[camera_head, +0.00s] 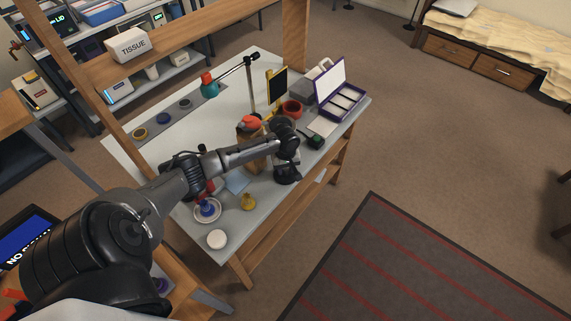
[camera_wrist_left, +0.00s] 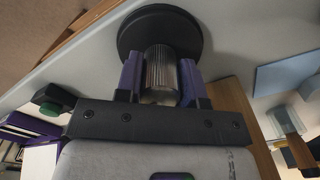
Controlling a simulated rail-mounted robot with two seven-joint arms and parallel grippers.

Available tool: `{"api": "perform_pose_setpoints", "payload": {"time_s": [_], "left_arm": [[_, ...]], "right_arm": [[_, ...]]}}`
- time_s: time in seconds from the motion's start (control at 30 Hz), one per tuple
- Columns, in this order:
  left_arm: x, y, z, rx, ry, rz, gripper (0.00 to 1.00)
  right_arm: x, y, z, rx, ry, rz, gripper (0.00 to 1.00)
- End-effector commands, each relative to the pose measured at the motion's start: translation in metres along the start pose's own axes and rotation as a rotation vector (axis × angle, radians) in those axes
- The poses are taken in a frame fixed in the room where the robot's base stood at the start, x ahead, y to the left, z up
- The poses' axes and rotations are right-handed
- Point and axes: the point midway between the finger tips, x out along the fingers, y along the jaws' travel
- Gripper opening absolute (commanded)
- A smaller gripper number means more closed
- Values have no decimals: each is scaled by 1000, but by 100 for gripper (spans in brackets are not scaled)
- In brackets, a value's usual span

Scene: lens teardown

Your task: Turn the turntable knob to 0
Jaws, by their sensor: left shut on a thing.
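In the left wrist view a silver ribbed knob (camera_wrist_left: 161,72) stands between the two purple fingers of my left gripper (camera_wrist_left: 160,82). The fingers are shut on its sides. Behind the knob is a round black disc (camera_wrist_left: 160,30), which seems to be part of the turntable. No scale, pointer or 0 mark is readable, so I cannot tell the knob's setting. In the head view my left arm reaches over the workbench and its hand (camera_head: 286,170) points down near the bench's front edge. The fingers and knob are hidden there. My right gripper is not in view.
On the workbench (camera_head: 150,118) stand a purple case with an open lid (camera_head: 331,77), a small black box with a green button (camera_head: 315,140), a red bowl (camera_head: 291,108), a yellow item (camera_head: 248,201) and a white round item (camera_head: 217,239). A lamp arm (camera_head: 251,90) rises behind.

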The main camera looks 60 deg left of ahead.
Motion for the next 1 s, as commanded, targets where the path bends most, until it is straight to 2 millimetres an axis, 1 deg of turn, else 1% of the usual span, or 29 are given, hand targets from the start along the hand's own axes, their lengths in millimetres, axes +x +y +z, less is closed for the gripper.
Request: {"api": "perform_pose_setpoints", "payload": {"time_s": [0.03, 0.1, 0.2, 0.4, 0.7, 1.0], "left_arm": [[-9, 0, 2, -38, -5, -2, 12], [-10, 0, 2, -97, -6, -3, 12], [-10, 0, 2, -190, -7, -3, 12], [-8, 0, 3, -381, -7, -4, 12], [-6, 1, 2, -666, -6, -3, 12], [-3, 1, 2, -950, -6, -2, 12]], "right_arm": [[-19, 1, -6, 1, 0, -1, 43], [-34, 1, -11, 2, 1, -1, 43], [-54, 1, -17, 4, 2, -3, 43], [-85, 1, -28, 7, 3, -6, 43], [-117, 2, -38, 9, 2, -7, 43], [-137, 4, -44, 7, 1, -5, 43]]}}
